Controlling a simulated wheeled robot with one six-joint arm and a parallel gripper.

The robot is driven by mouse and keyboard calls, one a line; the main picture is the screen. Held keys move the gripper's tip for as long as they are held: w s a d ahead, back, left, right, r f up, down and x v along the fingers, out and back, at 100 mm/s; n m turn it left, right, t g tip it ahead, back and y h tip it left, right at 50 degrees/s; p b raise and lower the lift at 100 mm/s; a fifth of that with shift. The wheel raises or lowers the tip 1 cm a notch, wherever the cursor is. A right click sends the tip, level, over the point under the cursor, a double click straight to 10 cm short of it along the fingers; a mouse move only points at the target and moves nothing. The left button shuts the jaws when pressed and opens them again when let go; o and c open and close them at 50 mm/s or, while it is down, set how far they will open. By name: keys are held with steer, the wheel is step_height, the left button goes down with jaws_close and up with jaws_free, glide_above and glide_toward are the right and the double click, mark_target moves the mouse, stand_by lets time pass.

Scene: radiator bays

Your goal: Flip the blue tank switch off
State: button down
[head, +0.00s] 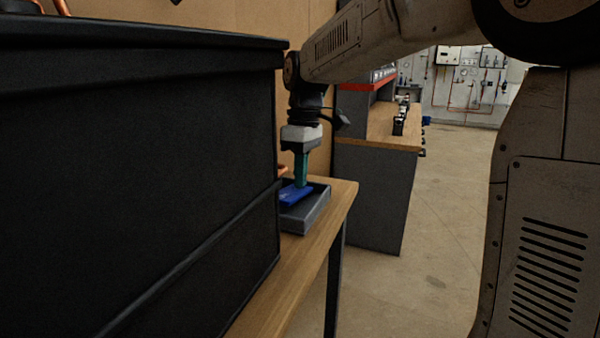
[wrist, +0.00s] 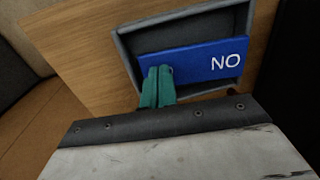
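The blue switch (head: 294,195) is a flat blue rocker plate set in a grey, tray-like housing (head: 312,216) on a wooden bench. In the wrist view the blue plate (wrist: 193,59) carries white letters that read "NO" as seen, which may be "ON" upside down. My gripper (head: 302,184) points straight down over the plate. In the wrist view its two teal fingers (wrist: 158,73) are side by side with nothing between them. Their tips are at the plate's left end, touching it or just above; I cannot tell which. The fingertips hide part of the plate's lower edge.
A large black tank-like box (head: 140,180) fills the left of the head view, close beside the switch. The wooden bench (head: 275,290) runs under both. A grey cabinet with a wooden top (head: 372,195) stands behind. Open floor (head: 440,240) lies to the right.

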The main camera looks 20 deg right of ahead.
step_height(320, 180, up, 14)
steer(key=w+d, duration=0.2)
steer(key=shift+f, duration=0.15)
stand_by(0.4)
stand_by(0.3)
